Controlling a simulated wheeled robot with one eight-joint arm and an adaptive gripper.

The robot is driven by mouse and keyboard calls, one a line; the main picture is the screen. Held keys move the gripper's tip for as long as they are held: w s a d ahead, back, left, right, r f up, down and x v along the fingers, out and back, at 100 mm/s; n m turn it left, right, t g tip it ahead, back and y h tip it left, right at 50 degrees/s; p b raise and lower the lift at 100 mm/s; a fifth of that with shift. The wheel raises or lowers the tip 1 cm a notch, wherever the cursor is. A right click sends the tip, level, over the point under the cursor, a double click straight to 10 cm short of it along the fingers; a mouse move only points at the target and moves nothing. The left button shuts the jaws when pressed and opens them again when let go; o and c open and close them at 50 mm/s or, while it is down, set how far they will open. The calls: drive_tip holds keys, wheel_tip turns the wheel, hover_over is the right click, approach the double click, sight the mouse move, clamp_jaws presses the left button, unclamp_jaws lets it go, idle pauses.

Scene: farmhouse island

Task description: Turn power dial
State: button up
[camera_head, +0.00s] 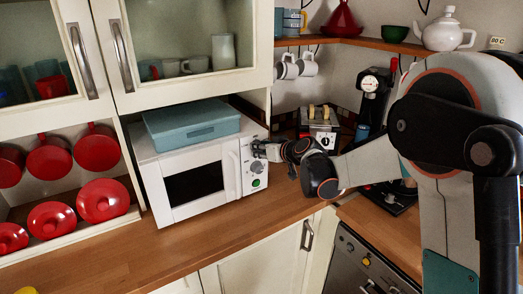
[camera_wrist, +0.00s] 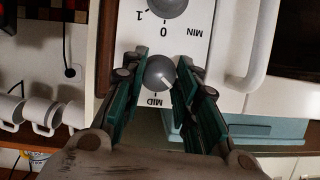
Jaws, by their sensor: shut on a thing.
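The white microwave (camera_head: 172,213) stands on the wooden counter, its control panel on the right side of its front. In the wrist view the picture is upside down, and a round grey dial (camera_wrist: 158,72) with a pale pointer mark sits by the printed MID label on the white panel (camera_wrist: 212,48). My gripper (camera_wrist: 160,64) has one teal-lined finger on each side of this dial and is shut on it. A second grey dial (camera_wrist: 167,6), with 0 and 1 printed by it, is partly cut off. In the head view my gripper (camera_head: 258,150) covers the upper panel.
A teal box (camera_head: 190,124) lies on the microwave. The door handle (camera_wrist: 262,42) is close beside the panel. A toaster (camera_head: 319,127) and coffee machine (camera_head: 372,100) stand to the right. The counter (camera_head: 225,225) before the microwave is clear.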

drive_tip(key=shift+w+d+f+m+g+y+b, duration=0.1)
drive_tip(key=shift+m+g+y+b, duration=0.45)
drive_tip(key=shift+m+y, duration=0.85)
drive_tip(key=shift+w+d+f+m+g+y+b, duration=0.1)
drive_tip(key=shift+m+g+y+b, duration=0.45)
drive_tip(key=shift+m, duration=1.55)
drive_tip(key=shift+t+y, duration=0.25)
drive_tip(key=shift+t, duration=0.05)
drive_tip(key=o, duration=1.1)
drive_tip(key=shift+c, duration=0.2)
drive_tip(key=shift+s, duration=0.1)
drive_tip(key=v, duration=1.2)
